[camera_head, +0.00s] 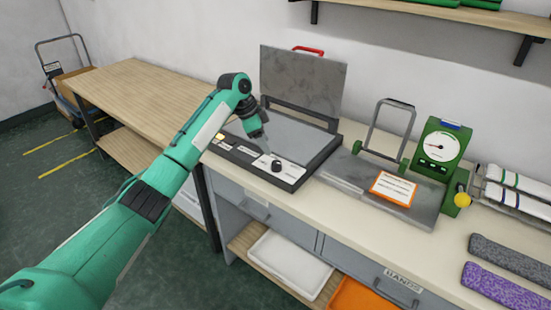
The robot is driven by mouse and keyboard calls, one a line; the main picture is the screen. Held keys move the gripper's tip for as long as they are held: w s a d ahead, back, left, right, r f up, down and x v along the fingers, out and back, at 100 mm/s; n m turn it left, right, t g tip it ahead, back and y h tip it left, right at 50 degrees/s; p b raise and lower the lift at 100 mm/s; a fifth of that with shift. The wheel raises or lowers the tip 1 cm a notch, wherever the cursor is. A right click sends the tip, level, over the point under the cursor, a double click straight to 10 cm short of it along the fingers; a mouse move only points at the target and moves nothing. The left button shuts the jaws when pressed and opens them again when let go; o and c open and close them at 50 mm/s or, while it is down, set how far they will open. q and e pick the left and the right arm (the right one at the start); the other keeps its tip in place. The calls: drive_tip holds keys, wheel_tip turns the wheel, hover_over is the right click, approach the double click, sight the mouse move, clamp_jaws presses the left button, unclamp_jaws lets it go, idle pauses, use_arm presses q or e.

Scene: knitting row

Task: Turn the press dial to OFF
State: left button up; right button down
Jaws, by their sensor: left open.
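The press (310,155) is a flat dark-framed machine on the counter with its grey lid (302,82) raised and a red handle on top. Its black dial (277,166) sits on the white part of the front panel. My left gripper (268,152) reaches in from the left and hangs just above and left of the dial, pointing down. It is open and holds nothing visible. I cannot tell whether a fingertip touches the dial. The dial's setting is too small to read. My right gripper is not in view.
A green gauge (440,147) and a grey plate with an orange-edged card (393,188) stand right of the press. Rolled knits (515,190) lie further right. A wooden table (145,95) is at the left. A white bin (290,262) sits on the shelf below.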

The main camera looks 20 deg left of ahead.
sight(276, 162)
use_arm(q)
drive_tip(key=x, duration=0.7)
drive_tip(key=shift+f+p, duration=0.35)
drive_tip(key=shift+w+d+f, duration=0.1)
drive_tip(key=shift+d+f, duration=0.1)
drive_tip(key=shift+f, duration=0.25)
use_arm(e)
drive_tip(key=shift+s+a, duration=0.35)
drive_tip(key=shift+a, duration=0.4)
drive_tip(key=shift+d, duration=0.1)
